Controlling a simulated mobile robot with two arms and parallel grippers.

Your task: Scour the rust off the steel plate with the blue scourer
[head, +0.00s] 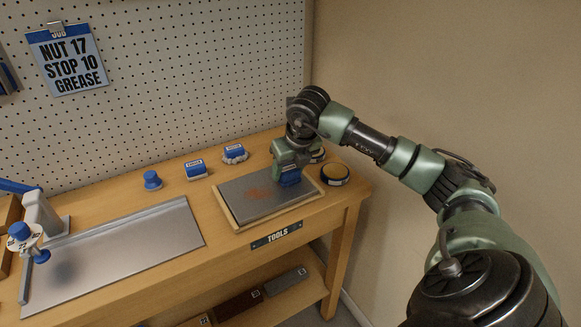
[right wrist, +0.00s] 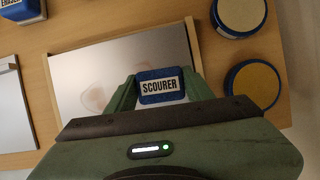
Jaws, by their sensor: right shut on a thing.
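The blue scourer (head: 290,177) is in my right gripper (head: 287,170), over the right part of the steel plate. In the right wrist view the scourer (right wrist: 160,86) shows its label between the two green fingers of the gripper (right wrist: 158,90). The steel plate (head: 240,206) lies in a wooden frame on the bench; it also shows in the right wrist view (right wrist: 112,62). A brownish rust patch (head: 259,192) is near its middle, left of the scourer. I cannot tell whether the scourer touches the plate. My left gripper is not in view.
Two labelled blue blocks (head: 195,169) (head: 234,153) and a blue knob-shaped item (head: 152,180) stand behind the plate. A round tin (head: 335,173) stands to its right. A metal sheet (head: 120,250) and a grey stand (head: 42,215) are at the left.

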